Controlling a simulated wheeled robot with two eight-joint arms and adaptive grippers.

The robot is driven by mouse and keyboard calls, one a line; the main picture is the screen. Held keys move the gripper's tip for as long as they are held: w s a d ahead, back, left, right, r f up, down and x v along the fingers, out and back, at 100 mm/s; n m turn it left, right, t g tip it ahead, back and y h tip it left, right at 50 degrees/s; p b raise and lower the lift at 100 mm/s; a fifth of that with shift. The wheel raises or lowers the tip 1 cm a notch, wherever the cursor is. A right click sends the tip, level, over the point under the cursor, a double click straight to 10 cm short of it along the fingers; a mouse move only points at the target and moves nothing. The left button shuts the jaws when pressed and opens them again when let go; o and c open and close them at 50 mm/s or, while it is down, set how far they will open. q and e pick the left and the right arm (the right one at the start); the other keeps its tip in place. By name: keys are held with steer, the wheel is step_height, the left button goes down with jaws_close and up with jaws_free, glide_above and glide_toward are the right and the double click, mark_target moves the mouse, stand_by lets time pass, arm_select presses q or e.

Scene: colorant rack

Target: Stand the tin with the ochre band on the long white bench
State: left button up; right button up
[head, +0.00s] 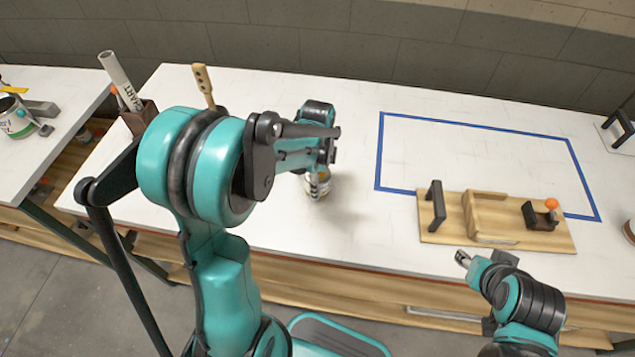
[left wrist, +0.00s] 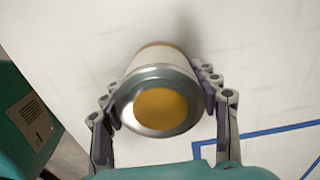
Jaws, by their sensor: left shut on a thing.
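The tin (head: 318,188) is held over or on the long white bench (head: 340,235), left of the blue taped outline. In the left wrist view the tin (left wrist: 156,100) shows a metal rim, a pale side, an ochre round end and a strip of ochre at its far edge. My left gripper (left wrist: 159,86) is shut on it, a finger on each side. In the head view my left gripper (head: 317,174) partly hides the tin. I cannot tell whether its base touches the bench. My right gripper (head: 463,258) is near the bench's front edge, away from the tin; its opening is unclear.
A blue taped rectangle (head: 378,150) marks the bench. A wooden board (head: 440,236) with black handles lies at its front. A brown holder (head: 138,118) with a rolled paper tube stands at the left end. Another table (head: 60,85) with a can is further left.

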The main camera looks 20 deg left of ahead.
arm_select(q)
steer(key=o, duration=1.3)
steer(key=shift+f, duration=0.1)
steer(key=shift+c, duration=0.2)
